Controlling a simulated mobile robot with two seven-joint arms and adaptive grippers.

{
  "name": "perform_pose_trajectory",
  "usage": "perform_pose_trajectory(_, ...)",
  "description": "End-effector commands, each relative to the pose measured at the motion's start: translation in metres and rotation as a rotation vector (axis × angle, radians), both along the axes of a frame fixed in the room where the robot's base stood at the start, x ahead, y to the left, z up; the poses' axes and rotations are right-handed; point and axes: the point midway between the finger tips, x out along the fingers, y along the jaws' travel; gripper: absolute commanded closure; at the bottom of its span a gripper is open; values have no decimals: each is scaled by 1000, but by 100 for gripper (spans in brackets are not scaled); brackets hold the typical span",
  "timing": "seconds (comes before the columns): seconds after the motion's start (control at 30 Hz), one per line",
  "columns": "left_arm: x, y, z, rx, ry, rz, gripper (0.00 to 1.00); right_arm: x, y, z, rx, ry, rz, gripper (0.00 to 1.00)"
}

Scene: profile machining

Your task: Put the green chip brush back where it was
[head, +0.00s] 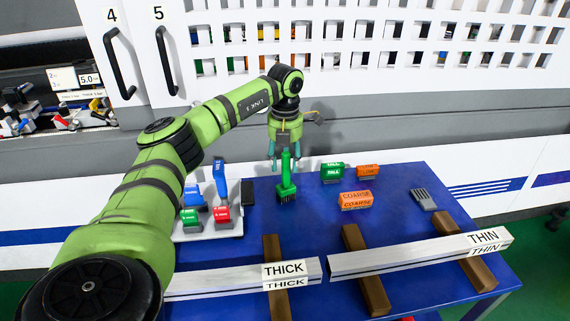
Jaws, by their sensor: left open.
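The green chip brush (286,187) stands upright on the blue table (310,222), bristles down, in the head view. My left gripper (285,156) is right above it, pointing down. Its fingers are open, one on each side of the top of the brush handle. I cannot tell whether either finger touches the handle. My right gripper is not in view.
Orange COARSE block (356,201), green block (332,172) and another orange block (368,170) are right of the brush. A tray (207,233) with blue, red and green items is left. THICK (240,279) and THIN (400,257) profiles lie on wooden bars in front.

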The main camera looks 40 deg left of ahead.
Motion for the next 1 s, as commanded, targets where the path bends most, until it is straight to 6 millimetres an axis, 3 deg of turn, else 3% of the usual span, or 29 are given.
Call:
perform_pose_trajectory(0.3, 1, -1, 67, -1, -7, -1, 53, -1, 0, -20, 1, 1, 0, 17)
perform_pose_trajectory(0.5, 1, 0, 99, -1, -3, 0, 53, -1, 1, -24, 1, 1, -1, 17)
perform_pose_trajectory(0.67, 0, 0, 108, 0, -1, 0, 53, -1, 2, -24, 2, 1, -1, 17)
perform_pose_trajectory(1.0, 0, 0, 109, 0, 0, 0, 53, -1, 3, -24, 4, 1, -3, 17)
